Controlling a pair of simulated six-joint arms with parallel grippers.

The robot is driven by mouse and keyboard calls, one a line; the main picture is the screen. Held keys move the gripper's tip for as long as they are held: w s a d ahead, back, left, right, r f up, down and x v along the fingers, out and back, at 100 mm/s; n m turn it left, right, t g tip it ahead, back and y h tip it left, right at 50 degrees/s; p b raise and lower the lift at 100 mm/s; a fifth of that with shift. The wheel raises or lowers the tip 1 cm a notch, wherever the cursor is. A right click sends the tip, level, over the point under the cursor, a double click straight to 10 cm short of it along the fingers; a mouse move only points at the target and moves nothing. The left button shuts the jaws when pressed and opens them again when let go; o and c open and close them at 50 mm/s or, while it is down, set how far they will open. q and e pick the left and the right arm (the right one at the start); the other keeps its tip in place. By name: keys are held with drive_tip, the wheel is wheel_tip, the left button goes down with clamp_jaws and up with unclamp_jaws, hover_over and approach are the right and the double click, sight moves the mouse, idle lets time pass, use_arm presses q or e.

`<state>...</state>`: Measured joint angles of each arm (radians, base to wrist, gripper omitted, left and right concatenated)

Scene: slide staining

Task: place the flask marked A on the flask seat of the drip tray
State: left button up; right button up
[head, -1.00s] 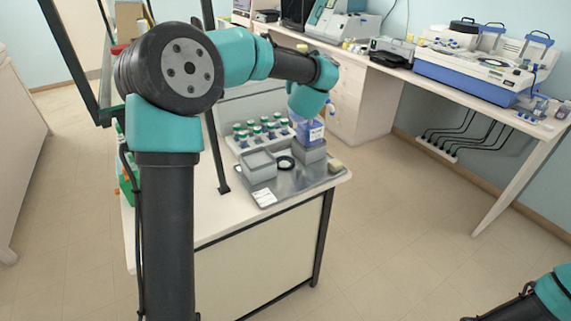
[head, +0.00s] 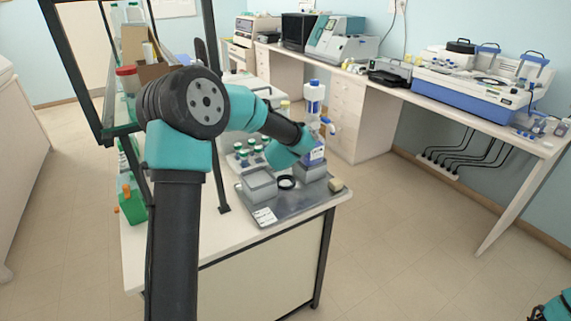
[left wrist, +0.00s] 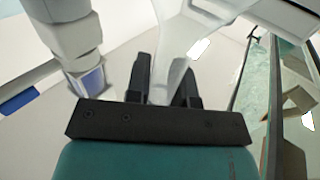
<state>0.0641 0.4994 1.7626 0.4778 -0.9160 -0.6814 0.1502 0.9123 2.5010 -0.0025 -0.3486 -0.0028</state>
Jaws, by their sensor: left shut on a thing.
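My left gripper (left wrist: 163,80) is shut on a clear glass vessel (left wrist: 182,45), which passes between its fingers and widens beyond them in the left wrist view. I take it as the flask, but no letter A shows. In the head view my left wrist hangs over the back of the grey metal drip tray (head: 262,230) and hides the fingers and vessel. A black ring (head: 287,183), perhaps the flask seat, lies on the tray below the wrist. My right gripper is out of view.
A grey open box (head: 259,184) is left of the ring. Several green-capped bottles (head: 247,158) stand behind. A tan block (head: 336,184) sits at right.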

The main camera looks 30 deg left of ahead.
use_arm(q)
drive_tip(key=shift+f, duration=2.5)
drive_tip(key=shift+f, duration=1.95)
drive_tip(key=o, duration=0.7)
drive_tip(key=shift+r, duration=0.15)
drive_tip(key=shift+s+d, duration=0.1)
drive_tip(key=shift+s, duration=0.05)
drive_tip(key=v, duration=1.1)
drive_tip(key=shift+s+d, duration=0.15)
drive_tip(key=shift+s, duration=0.2)
